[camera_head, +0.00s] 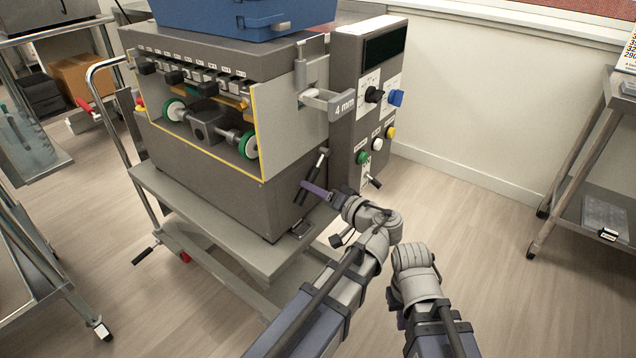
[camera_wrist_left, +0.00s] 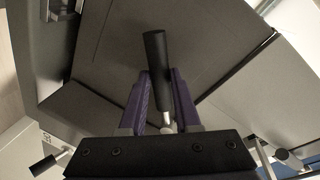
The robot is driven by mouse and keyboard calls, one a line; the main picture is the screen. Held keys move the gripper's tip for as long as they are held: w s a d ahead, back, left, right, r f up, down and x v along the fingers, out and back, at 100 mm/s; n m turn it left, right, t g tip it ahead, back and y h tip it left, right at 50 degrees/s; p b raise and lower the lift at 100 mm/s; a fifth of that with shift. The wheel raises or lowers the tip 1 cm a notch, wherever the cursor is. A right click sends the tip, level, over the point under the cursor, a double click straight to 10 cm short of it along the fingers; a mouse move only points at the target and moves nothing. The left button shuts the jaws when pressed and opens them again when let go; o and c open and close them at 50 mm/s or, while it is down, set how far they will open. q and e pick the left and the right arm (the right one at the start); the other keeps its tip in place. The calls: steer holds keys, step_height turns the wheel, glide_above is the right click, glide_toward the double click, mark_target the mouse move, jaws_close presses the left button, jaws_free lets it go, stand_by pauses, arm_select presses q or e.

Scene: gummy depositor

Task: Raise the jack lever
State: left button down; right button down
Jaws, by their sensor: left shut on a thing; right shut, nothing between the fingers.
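The jack lever (camera_head: 322,160), a metal rod with a black handle, stands tilted at the lower right corner of the depositor (camera_head: 215,195). My left gripper (camera_head: 312,188) reaches it from the right, with its purple fingers at the rod. In the left wrist view, the lever's black handle (camera_wrist_left: 156,58) sticks up between the two fingers, which are shut on the lever (camera_wrist_left: 160,100). The lever's lower end is partly hidden. My right gripper (camera_head: 400,319) hangs beside its arm at the lower right, shut and empty, mostly hidden by the wrist.
The depositor stands on a grey cart (camera_head: 190,220). A control panel (camera_head: 365,110) with knobs and buttons rises beside it, and a bracket marked 4 mm (camera_head: 340,104) juts out above the lever. A metal shelf (camera_head: 590,190) stands at the right. The floor between is free.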

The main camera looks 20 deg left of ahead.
arm_select(q)
steer(key=r+m+p, duration=0.1)
steer(key=s+r+m+p, duration=0.1)
steer(key=r+m+p, duration=0.1)
steer(key=shift+s+a+g, duration=0.25)
steer(key=shift+s+g, duration=0.1)
steer(key=shift+g, duration=0.05)
steer(key=shift+s+r+m+g+p, duration=0.15)
steer(key=shift+r+m+g+p, duration=0.15)
steer(key=shift+r+m+p, duration=0.8)
steer(key=shift+m+p, duration=0.3)
steer(key=shift+p, duration=0.05)
steer(key=shift+r, duration=0.1)
steer(key=shift+d, duration=0.1)
stand_by(0.4)
steer(key=c, duration=1.1)
jaws_free()
steer(key=o, duration=0.3)
steer(key=shift+d+r, duration=0.1)
steer(key=shift+o, duration=0.9)
